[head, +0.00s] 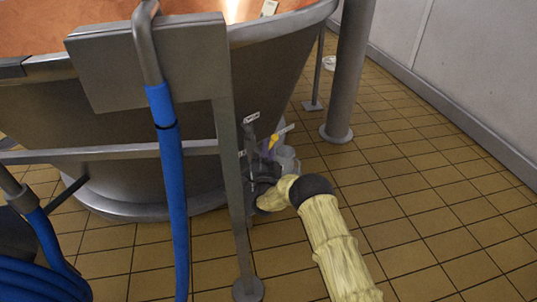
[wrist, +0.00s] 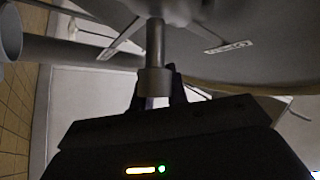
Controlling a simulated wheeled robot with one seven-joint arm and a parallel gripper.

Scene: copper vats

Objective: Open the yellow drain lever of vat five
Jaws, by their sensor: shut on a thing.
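The vat (head: 280,85) is a large steel tub with a copper-coloured top. A small lever with yellow on it (head: 273,142) and a pale end shows low on its right side. My gripper (head: 264,178) is dark and is low beside the vat, just below that lever. In the wrist view my gripper (wrist: 157,92) is shut around the end of a grey metal stem with a wider collar (wrist: 154,80), below the vat's underside. No yellow shows on the held part there, so I cannot tell if it belongs to the yellow lever. The vat's number is not readable.
A steel post (head: 236,190) and a blue hose (head: 172,190) stand left of my gripper. A thick grey column (head: 346,75) stands behind. A small label plate (wrist: 229,47) is on the vat. The tiled floor (head: 440,200) to the right is clear.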

